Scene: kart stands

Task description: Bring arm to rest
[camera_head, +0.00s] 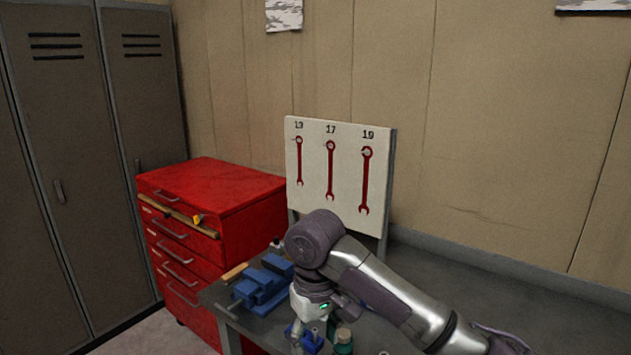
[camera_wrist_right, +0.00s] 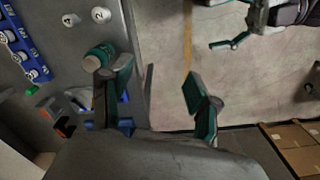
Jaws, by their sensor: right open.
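My right arm (camera_head: 390,295) comes in from the right in the head view and bends down over the grey workbench (camera_head: 420,258). Its wrist is near the bottom edge, and the fingers are not clear there. In the right wrist view my right gripper (camera_wrist_right: 158,84) is open, with its two green-tipped fingers apart and nothing between them. It points past the bench edge over the floor. A green-capped jar (camera_wrist_right: 99,57) is close beside the left finger; I cannot tell if they touch. My left gripper (camera_wrist_right: 232,42) shows at the top right of the wrist view; its opening is unclear.
A blue vise (camera_head: 262,285) sits on the bench's left end. A blue rack of sockets (camera_wrist_right: 25,45) and loose sockets (camera_wrist_right: 101,15) lie near the jar. A wrench board (camera_head: 348,175) stands behind, a red drawer cabinet (camera_head: 215,190) to the left. Cardboard boxes (camera_wrist_right: 295,145) are on the floor.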

